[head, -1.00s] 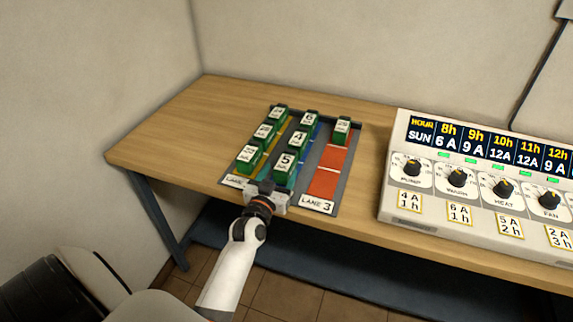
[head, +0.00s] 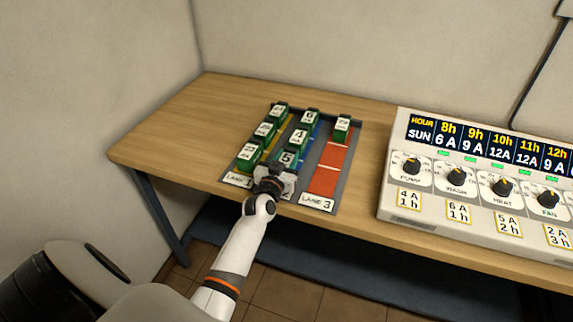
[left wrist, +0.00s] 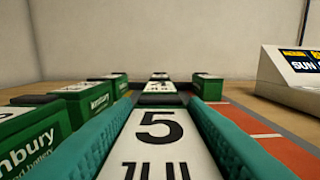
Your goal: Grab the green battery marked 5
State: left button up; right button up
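The green battery marked 5 (head: 287,159) is the nearest one in the middle lane. In the left wrist view its white top label (left wrist: 158,140) with a black 5 lies straight ahead. My left gripper (head: 280,172) is at the near end of that lane. Its two teal fingers lie along both sides of the battery, apart, with the battery between them. It still stands in the lane; I see no lift. The gripper hides its near part in the head view. My right gripper is not in view.
Batteries marked 4 (head: 299,139) and 6 (head: 310,118) stand behind it. Several green batteries fill the left lane (head: 248,153), close beside. Lane 3 (head: 330,165) is red and bare except for one battery (head: 342,127) at its far end. A control panel (head: 385,205) stands to the right.

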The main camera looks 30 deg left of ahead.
pick_arm(q)
jog(key=shift+r, duration=0.1)
grip_shut()
